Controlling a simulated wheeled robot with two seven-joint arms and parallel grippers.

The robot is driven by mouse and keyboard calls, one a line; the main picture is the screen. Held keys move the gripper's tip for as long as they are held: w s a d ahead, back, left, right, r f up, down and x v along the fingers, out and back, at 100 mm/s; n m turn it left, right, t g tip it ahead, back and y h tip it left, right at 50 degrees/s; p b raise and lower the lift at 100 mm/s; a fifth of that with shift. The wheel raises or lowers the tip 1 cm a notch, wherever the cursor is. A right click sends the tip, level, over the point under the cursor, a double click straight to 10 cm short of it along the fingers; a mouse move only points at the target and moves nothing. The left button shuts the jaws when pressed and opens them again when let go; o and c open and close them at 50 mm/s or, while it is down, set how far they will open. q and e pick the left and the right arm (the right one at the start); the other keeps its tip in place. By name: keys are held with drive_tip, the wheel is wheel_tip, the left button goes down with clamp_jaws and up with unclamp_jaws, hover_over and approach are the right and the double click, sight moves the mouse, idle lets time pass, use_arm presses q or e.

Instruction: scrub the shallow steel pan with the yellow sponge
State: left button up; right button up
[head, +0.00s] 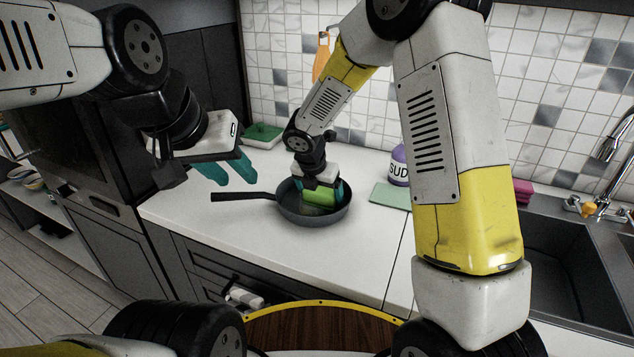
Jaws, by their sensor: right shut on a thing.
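The shallow steel pan (316,221) is dark grey and sits on the white counter, its handle pointing left. My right gripper (321,187) reaches down into the pan and is shut on a yellow-green sponge (318,198). The sponge is low inside the pan; I cannot tell whether it touches the bottom. The gripper and sponge hide part of the pan's inside. My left gripper (228,171), with teal fingertips, is in the air to the left of the pan, open and empty.
A green sponge (262,133) lies at the back left. A pale green cloth (390,196), a purple soap bottle (398,165) and a pink sponge (522,188) are right of the pan. The sink (565,250) is at the far right. Counter in front of the pan is clear.

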drive_tip(key=shift+s+a, duration=0.2)
drive_tip(key=shift+a, duration=0.9)
drive_tip(key=shift+r, duration=0.1)
drive_tip(key=shift+r, duration=2.9)
